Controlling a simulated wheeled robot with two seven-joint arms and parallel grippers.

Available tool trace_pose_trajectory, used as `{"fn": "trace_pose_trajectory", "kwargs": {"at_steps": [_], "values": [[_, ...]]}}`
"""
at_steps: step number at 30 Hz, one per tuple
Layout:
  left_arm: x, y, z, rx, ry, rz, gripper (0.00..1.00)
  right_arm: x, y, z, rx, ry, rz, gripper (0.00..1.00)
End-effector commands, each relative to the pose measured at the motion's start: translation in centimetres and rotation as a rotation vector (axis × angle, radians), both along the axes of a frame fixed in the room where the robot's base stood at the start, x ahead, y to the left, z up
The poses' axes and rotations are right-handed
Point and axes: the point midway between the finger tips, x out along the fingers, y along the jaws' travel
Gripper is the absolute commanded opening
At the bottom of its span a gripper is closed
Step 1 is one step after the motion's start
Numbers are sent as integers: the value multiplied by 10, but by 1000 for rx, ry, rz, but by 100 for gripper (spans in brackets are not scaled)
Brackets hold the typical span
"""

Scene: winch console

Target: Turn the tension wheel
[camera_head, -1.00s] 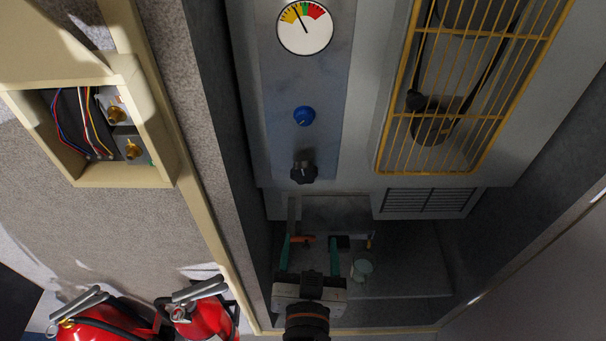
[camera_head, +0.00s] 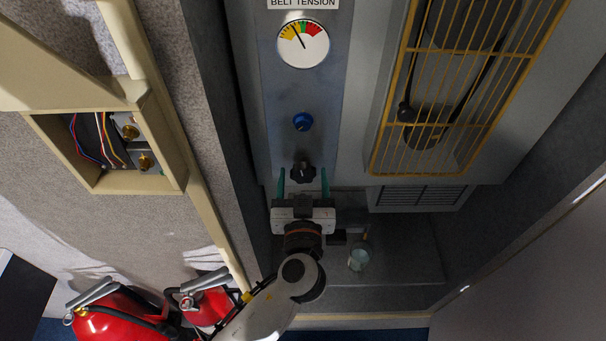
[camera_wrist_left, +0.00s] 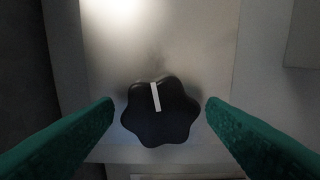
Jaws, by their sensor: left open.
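The tension wheel is a black lobed knob (camera_head: 303,171) low on the grey console panel, below a blue knob (camera_head: 303,121) and the belt tension gauge (camera_head: 303,44). The gauge needle points into the yellow part, left of the green. My left gripper (camera_head: 303,182) is open, its green fingers at either side of the black knob. In the left wrist view the black knob (camera_wrist_left: 160,112) sits between the fingertips with visible gaps on both sides. Its white mark points up, tilted slightly left. My right gripper is out of view.
A yellow guard grille (camera_head: 445,90) covers a belt to the right. A tin (camera_head: 358,259) stands on the shelf below. An open wiring box (camera_head: 115,145) is on the left wall, above red fire extinguishers (camera_head: 120,318).

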Motion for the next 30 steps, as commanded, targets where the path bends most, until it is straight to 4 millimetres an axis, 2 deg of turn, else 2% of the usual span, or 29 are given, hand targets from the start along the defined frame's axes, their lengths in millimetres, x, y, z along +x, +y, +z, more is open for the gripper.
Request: {"fn": "trace_pose_trajectory", "kwargs": {"at_steps": [8,17,25,30], "values": [[2,0,0,0,0,0,66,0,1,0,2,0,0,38],[2,0,0,1,0,0,22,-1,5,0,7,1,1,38],[2,0,-1,29,0,0,22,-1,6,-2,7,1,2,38],[2,1,-1,106,-1,1,22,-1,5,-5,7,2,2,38]]}}
